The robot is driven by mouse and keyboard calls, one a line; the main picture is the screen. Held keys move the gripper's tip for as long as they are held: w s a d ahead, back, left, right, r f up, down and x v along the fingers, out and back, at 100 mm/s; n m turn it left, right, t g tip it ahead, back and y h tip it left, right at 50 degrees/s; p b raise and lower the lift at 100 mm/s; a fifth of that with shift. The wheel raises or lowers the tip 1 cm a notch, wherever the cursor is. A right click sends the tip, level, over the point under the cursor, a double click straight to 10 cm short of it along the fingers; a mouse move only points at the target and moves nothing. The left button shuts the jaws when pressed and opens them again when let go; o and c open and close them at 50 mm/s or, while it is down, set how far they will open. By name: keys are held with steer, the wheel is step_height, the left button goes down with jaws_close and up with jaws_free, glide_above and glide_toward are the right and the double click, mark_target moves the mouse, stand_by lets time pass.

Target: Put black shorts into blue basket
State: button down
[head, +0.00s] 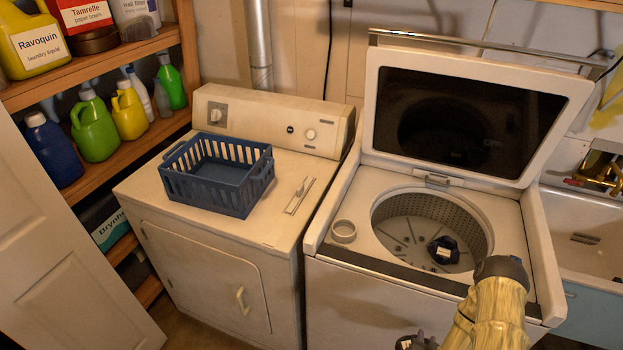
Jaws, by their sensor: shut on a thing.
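A small dark bundle with a white patch (443,250) lies inside the washer drum, towards its right side; it looks like the black shorts. The blue basket (211,198), slatted and open-topped, stands on the closed dryer and looks empty. My gripper (414,341) shows only in part as a dark shape at the bottom edge, in front of the washer and apart from the bundle in the drum. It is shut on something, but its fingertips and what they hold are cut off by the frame.
The washer lid (468,115) stands raised behind the drum opening (390,205). Bottles fill the shelves at left; a sink (590,230) is at right.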

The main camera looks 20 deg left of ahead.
steer(key=shift+w+a+r, duration=0.1)
steer(key=shift+w+r, duration=0.15)
steer(key=shift+r, duration=0.1)
step_height(320, 180, down, 3)
steer(key=b, duration=0.3)
steer(key=shift+w+f, duration=0.1)
steer(key=shift+f, duration=0.05)
